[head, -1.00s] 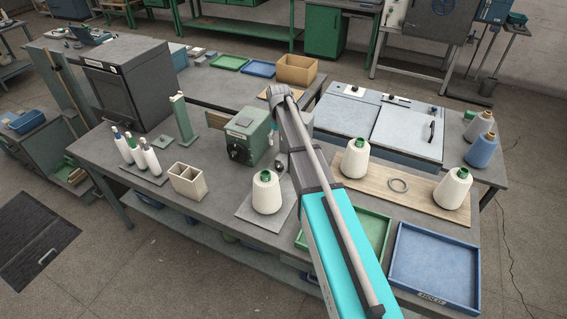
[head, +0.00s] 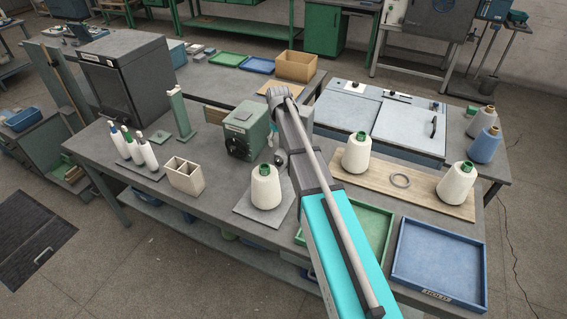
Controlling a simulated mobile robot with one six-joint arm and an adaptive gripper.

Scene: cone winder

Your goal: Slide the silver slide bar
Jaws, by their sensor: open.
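I cannot pick out the silver slide bar for certain in the head view. A green machine box (head: 247,131) with a black dial stands on the workbench (head: 215,205), and a small silver round part (head: 281,158) shows at its right, beside my arm. My arm reaches from the bottom right up over the bench and covers the area just right of the green box. My gripper is hidden behind the arm, so its jaws and anything near them do not show.
A white cone (head: 265,187) stands on a grey plate in front of the green box. Two more cones (head: 357,153) stand on a wooden board (head: 400,196) with a grey ring. A green tray (head: 375,222) and a blue tray (head: 440,298) lie at the front right. Several bottles stand at left.

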